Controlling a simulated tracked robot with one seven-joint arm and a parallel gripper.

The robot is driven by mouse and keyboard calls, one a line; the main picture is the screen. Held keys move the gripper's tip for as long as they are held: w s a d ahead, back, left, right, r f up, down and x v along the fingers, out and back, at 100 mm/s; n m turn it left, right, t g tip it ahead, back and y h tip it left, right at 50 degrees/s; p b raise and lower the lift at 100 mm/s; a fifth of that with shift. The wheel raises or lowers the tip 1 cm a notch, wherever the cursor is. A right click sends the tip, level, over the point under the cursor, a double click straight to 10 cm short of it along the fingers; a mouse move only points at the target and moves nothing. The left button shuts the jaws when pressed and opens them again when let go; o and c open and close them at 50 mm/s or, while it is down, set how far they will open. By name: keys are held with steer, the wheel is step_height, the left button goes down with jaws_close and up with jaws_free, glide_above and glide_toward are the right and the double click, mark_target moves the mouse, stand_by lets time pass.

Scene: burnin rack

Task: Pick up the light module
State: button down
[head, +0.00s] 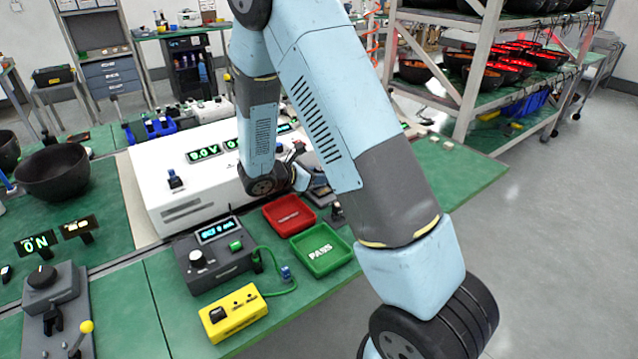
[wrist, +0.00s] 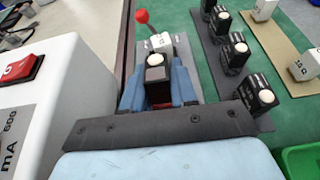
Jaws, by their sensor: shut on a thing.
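In the wrist view, my gripper (wrist: 158,84) is shut on a black block with a round pale top (wrist: 155,62), which I take to be the light module. The blue fingers press on its left and right sides. Its lower part is hidden by the gripper body. A grey base with a white block and a red-knobbed lever (wrist: 142,17) is just beyond it. I cannot tell whether the held block still touches that base. In the head view my arm hides the gripper's work area, and the held block cannot be made out.
Several similar black blocks with pale tops (wrist: 238,52) stand on a dark strip to the right. White blocks (wrist: 304,66) sit on a tan strip beyond. A white instrument (head: 188,206) is close on the left. Red (head: 288,213) and green (head: 321,250) trays lie on the bench.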

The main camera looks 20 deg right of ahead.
steer(key=s+d+r, duration=0.1)
steer(key=s+r, duration=0.9)
steer(key=s, duration=0.4)
steer(key=shift+d+r, duration=0.15)
steer(key=shift+d, duration=0.2)
